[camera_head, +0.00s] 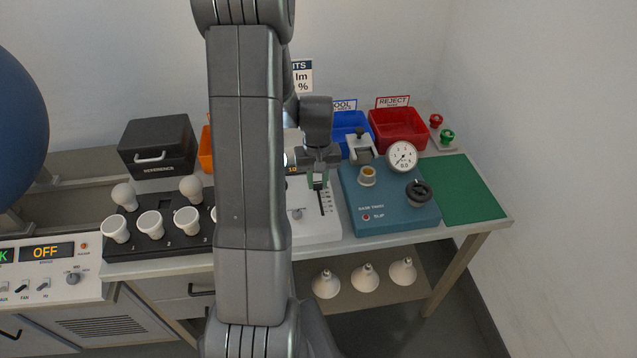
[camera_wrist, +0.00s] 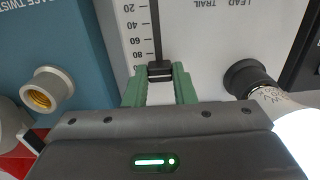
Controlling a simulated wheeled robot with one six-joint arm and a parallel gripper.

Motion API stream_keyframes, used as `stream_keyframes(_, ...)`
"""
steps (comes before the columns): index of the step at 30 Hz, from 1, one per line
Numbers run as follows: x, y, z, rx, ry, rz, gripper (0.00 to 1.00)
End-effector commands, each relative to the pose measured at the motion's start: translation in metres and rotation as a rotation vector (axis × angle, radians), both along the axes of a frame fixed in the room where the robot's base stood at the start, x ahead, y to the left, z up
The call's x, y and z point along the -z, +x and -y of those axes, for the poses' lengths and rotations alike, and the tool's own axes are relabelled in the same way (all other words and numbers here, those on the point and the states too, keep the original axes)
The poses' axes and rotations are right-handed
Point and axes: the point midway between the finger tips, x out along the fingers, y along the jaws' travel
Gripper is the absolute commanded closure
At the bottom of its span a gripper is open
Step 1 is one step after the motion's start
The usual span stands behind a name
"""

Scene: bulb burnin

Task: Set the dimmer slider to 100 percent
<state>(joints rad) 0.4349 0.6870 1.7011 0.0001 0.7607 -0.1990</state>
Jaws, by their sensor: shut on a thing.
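The dimmer slider's black knob (camera_wrist: 160,72) sits in a dark vertical slot on a white panel (camera_wrist: 205,45), beside a printed scale that reads upside down in the wrist view. My gripper (camera_wrist: 160,88) has its green fingertips on both sides of the knob and is shut on it. The knob is level with or a little past the 80 mark, at the far end from 20. Any mark beyond 80 is hidden by a finger. In the head view, my gripper (camera_head: 319,180) is over the upper end of the slot on the white panel (camera_head: 315,228); the knob is hidden there.
A teal base-twist box (camera_head: 385,215) with a gauge and knob stands right of the panel. A black rack (camera_head: 150,238) with white bulbs is at left. Blue and red bins (camera_head: 398,128) stand behind. The green mat (camera_head: 458,188) is clear. A lit bulb (camera_wrist: 296,120) is close beside my gripper.

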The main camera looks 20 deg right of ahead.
Motion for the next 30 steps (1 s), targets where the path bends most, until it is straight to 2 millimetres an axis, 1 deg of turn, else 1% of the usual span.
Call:
stream_keyframes(1,-0.002,0.004,0.001,-0.001,-0.006,0.011,1.00)
stream_keyframes(3,-0.002,0.004,0.002,-0.001,-0.006,0.013,1.00)
stream_keyframes(4,-0.002,0.005,0.002,-0.001,-0.006,0.014,0.71)
stream_keyframes(6,-0.002,0.004,0.001,-0.001,-0.006,0.013,0.57)
stream_keyframes(7,-0.002,0.004,0.001,-0.001,-0.006,0.012,0.55)
stream_keyframes(16,-0.003,0.003,0.001,0.000,-0.004,0.008,0.55)
stream_keyframes(20,-0.013,0.003,0.001,0.000,-0.006,0.011,0.55)
stream_keyframes(23,-0.028,0.003,0.001,0.000,-0.006,0.013,0.55)
stream_keyframes(30,-0.082,0.004,0.001,-0.001,-0.007,0.015,0.55)
